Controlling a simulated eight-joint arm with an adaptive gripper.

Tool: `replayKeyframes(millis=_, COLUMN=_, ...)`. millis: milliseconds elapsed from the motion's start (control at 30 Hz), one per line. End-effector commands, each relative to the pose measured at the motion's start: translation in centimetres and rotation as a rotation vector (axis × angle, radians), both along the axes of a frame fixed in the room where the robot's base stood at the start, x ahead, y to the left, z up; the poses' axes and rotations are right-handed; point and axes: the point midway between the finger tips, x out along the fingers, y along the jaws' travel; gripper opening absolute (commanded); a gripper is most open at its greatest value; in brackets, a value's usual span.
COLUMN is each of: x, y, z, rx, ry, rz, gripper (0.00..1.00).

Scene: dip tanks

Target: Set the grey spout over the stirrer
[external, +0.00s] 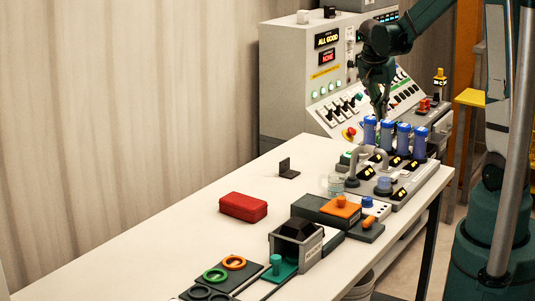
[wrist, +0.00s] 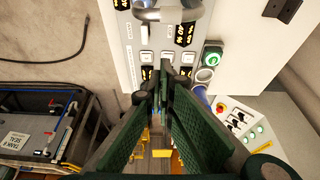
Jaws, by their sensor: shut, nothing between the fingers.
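My gripper (external: 381,112) is above the far end of the bench, over the row of blue cylinders, pointing down. In the wrist view its fingers (wrist: 163,78) are together with nothing between them. Grey curved spout piping (external: 384,158) stands on the grey panel in front of the blue cylinders, below my gripper and nearer the camera. A curved grey pipe (wrist: 168,14) also shows at the top edge of the wrist view, apart from the fingers. I cannot tell which part is the stirrer; a clear glass beaker (external: 335,185) stands beside the panel.
Several blue cylinders (external: 403,140) stand upright close under my gripper. A control cabinet (external: 305,75) with lit buttons rises behind.

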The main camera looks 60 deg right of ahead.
Motion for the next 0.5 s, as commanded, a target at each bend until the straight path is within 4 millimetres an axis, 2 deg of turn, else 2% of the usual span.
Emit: replayKeyframes(millis=500, x=0.1, y=-1.9, z=-5.0, rx=0.0, ry=0.0, rz=-0.001, gripper=0.0)
